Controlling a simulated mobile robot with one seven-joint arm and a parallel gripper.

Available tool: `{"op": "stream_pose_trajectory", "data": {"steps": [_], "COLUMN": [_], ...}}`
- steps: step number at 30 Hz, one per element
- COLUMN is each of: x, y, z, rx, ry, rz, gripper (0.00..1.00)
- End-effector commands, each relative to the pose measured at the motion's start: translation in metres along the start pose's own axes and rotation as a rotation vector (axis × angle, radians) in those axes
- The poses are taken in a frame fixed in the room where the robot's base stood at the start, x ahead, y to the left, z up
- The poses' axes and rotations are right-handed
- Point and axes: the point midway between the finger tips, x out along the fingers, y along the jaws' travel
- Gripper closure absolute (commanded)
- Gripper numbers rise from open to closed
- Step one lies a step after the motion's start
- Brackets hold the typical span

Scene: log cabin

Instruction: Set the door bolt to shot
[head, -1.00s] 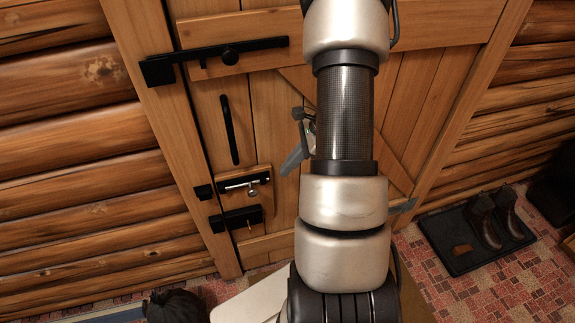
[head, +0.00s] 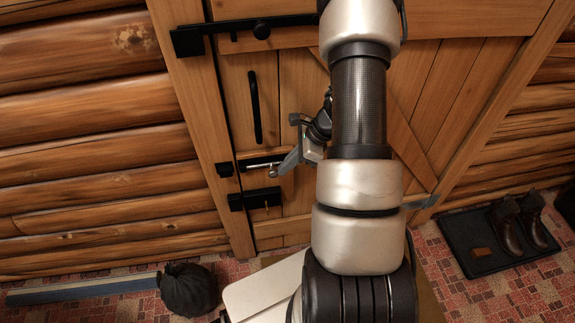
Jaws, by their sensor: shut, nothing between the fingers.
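The door bolt (head: 262,164) is a silver rod on a black plate, mounted on the plank door below the black pull handle. Its small round knob (head: 272,174) hangs below the rod. The black keeper (head: 224,170) is on the door frame to the left. The rod's left end appears to stop short of the keeper. My gripper (head: 286,166) is shut and empty, its grey fingertips just right of the knob. I cannot tell whether they touch it. The gripper covers the right end of the bolt plate, and my arm hides part of the door.
A black latch bar (head: 262,28) crosses the door above, and a black lock box with a brass key (head: 256,199) sits just below the bolt. The pull handle (head: 254,106) stands out above. A black sack (head: 188,289) and boots on a tray (head: 468,262) are on the floor.

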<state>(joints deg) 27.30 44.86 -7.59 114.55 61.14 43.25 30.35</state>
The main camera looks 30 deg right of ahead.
Motion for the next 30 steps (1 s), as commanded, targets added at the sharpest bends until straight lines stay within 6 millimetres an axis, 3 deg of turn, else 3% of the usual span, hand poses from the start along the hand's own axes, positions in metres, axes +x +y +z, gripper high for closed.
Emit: {"op": "stream_pose_trajectory", "data": {"steps": [12,23,30], "x": [0.027,0.026,0.002], "y": [0.010,0.011,0.007], "z": [0.043,0.045,0.039], "rx": [-0.002,-0.003,-0.002], "ry": [-0.001,-0.004,-0.001], "rz": [0.000,0.004,-0.001], "gripper": [1.00,1.00,1.00]}}
